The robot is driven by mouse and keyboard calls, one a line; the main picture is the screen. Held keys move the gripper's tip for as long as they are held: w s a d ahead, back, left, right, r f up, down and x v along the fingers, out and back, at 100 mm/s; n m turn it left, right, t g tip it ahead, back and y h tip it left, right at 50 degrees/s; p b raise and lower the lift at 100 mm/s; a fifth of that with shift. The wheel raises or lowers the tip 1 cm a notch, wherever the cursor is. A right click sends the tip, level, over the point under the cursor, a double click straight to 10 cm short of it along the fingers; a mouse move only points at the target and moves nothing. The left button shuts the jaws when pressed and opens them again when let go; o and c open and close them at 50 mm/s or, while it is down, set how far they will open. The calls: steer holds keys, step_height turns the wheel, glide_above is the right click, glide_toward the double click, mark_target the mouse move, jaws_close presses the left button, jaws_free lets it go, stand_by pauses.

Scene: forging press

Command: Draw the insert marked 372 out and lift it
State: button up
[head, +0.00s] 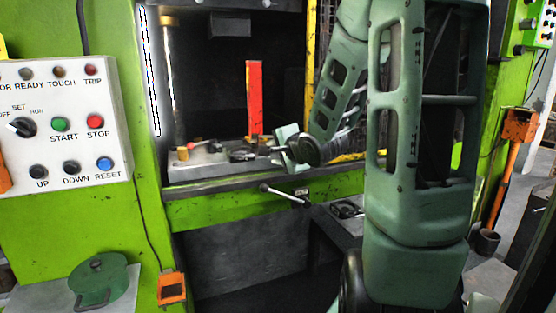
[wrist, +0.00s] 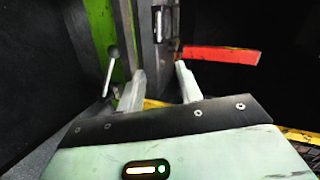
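No number 372 is legible in either view, so I cannot tell which piece is the insert. Small dark metal pieces (head: 243,155) sit on the grey press bed (head: 205,162), close to the foot of an upright red bar (head: 255,97). My gripper (head: 271,150) reaches in from the right at bed height, its fingertips small and partly lost against the dark pieces. In the wrist view my gripper (wrist: 160,82) has its two pale fingers apart with nothing visible between them. The bed (wrist: 147,45) and a small metal piece (wrist: 158,22) show beyond the fingertips.
The red bar (wrist: 220,55) lies sideways in the turned wrist view, right of the fingers. A lever with a dark knob (head: 285,195) sticks out from the green front beam (head: 225,212). Brass-coloured blocks (head: 183,153) stand at the bed's left. The control panel (head: 60,125) is far left.

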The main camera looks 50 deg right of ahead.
steer(key=shift+s+a+r+b, duration=0.1)
steer(key=shift+s+a+b, duration=0.15)
steer(key=shift+s, duration=0.2)
stand_by(0.5)
